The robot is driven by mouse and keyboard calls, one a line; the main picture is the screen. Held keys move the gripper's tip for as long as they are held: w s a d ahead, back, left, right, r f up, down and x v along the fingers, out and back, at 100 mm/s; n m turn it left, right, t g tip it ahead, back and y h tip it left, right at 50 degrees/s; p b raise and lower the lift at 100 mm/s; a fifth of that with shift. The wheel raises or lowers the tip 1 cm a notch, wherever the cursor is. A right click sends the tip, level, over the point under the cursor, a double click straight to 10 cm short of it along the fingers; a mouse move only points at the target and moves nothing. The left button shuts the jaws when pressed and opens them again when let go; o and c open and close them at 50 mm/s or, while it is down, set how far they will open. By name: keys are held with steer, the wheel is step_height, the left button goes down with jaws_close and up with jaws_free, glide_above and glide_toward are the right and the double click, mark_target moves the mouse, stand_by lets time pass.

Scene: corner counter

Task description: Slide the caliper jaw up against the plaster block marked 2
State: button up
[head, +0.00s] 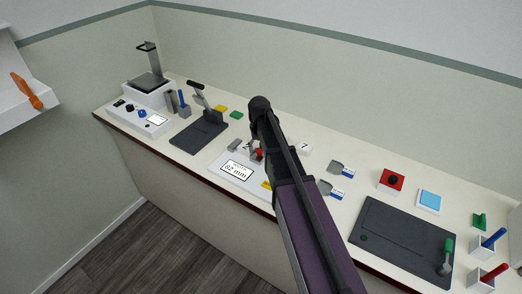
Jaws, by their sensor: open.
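The caliper is a white board (222,165) on the counter, with a display (237,171) that seems to read 62 or 82 mm. A grey block (234,145) stands at its back edge. A small red part (259,154), perhaps on the sliding jaw, shows beside my arm. My gripper (254,149) is open, low over the caliper at this red part; its fingers are small and partly hidden, so contact cannot be told. A white block (304,148) with a dark mark, not clearly readable, stands right of my arm. My arm hides the caliper's right part.
Left are a dark plate with a lever (199,136), a white machine (150,95), and yellow (221,108) and green (236,115) blocks. A wall runs behind.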

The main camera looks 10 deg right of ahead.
steer(key=shift+c, duration=0.2)
steer(key=c, duration=0.8)
steer(key=shift+w+a, duration=0.3)
steer(key=o, duration=0.8)
steer(key=shift+o, duration=0.2)
